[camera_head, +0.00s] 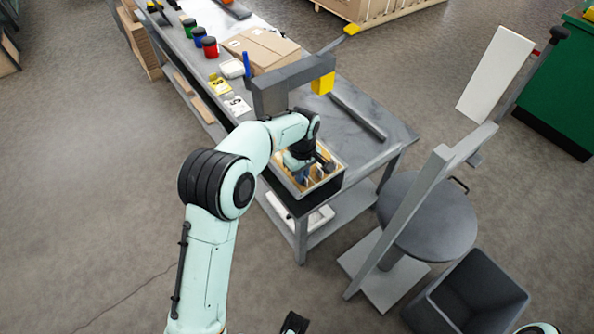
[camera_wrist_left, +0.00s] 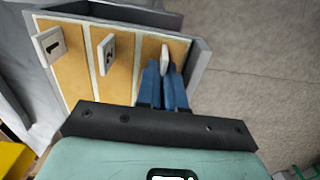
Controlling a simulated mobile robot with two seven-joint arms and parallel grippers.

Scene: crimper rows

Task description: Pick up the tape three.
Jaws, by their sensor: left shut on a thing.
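A grey box (camera_head: 332,184) sits on the near end of the grey workbench. In the left wrist view the box (camera_wrist_left: 200,62) has three tan slots, each with a small white tag. The tags of slots one (camera_wrist_left: 50,46) and two (camera_wrist_left: 106,54) show their numbers. The third white tag, tape three (camera_wrist_left: 164,58), stands at the blue fingertips in the right slot; its number is hidden. My left gripper (camera_head: 303,176) reaches down into the box, its blue fingers (camera_wrist_left: 164,72) shut on tape three. A dark part at the head view's bottom edge may be my right gripper (camera_head: 293,323); its jaws are unclear.
A grey post with a yellow block (camera_head: 323,84) stands on the bench beside my left wrist. Cartons (camera_head: 262,48) and coloured jars (camera_head: 210,47) are further back. A round grey table (camera_head: 430,222) and a grey bin (camera_head: 470,295) stand at the right.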

